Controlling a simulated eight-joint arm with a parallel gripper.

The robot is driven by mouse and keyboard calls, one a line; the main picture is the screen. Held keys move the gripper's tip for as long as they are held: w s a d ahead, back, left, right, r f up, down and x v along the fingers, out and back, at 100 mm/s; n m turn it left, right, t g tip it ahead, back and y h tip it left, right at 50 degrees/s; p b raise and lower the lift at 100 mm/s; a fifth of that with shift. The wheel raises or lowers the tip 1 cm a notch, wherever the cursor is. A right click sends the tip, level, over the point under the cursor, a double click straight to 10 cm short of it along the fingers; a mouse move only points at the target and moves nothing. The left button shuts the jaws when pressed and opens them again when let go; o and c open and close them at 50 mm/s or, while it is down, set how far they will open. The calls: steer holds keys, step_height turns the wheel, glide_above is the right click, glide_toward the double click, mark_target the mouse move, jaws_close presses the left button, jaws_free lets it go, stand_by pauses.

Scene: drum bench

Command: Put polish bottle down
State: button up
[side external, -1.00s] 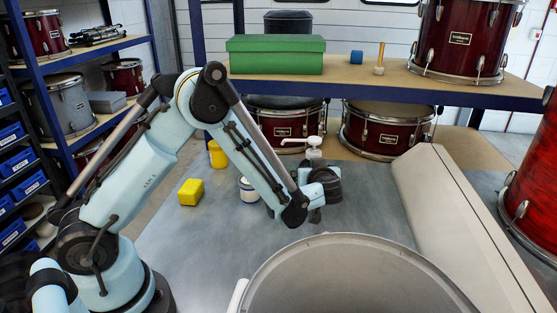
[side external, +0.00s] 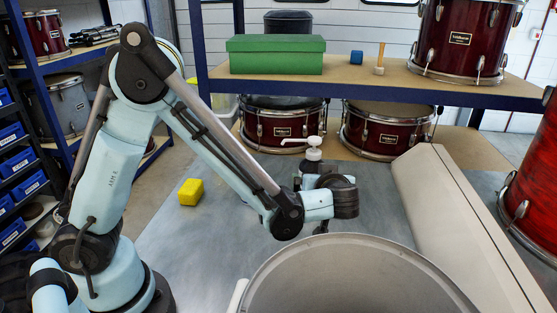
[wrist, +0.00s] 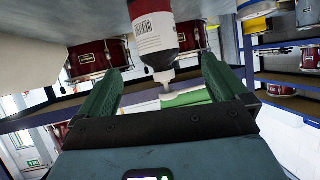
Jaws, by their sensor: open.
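The polish bottle (side external: 312,168) stands upright on the grey bench, with a white pump head on top; its lower part is hidden behind my arm. In the side view the fingertips are mostly hidden by the wrist.
A yellow block (side external: 191,192) lies on the bench at left. A large round drum shell (side external: 350,243) fills the front. A long beige padded piece (side external: 455,220) lies at right. Behind is a shelf (side external: 365,85) with a green box (side external: 276,54) and drums.

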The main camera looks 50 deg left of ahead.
steer(key=s+a+r+m+h, duration=0.1)
steer(key=s+r+m+h, duration=0.3)
steer(key=s+m+h, duration=0.6)
steer(key=s, duration=0.3)
steer(key=shift+s+a, duration=0.2)
steer(key=shift+s, duration=0.1)
steer(key=shift+s+d+r+m+h, duration=0.1)
steer(key=shift+s+d+m+h, duration=0.2)
steer(key=shift+s, duration=0.1)
steer(key=shift+c, duration=0.6)
steer(key=c, duration=0.5)
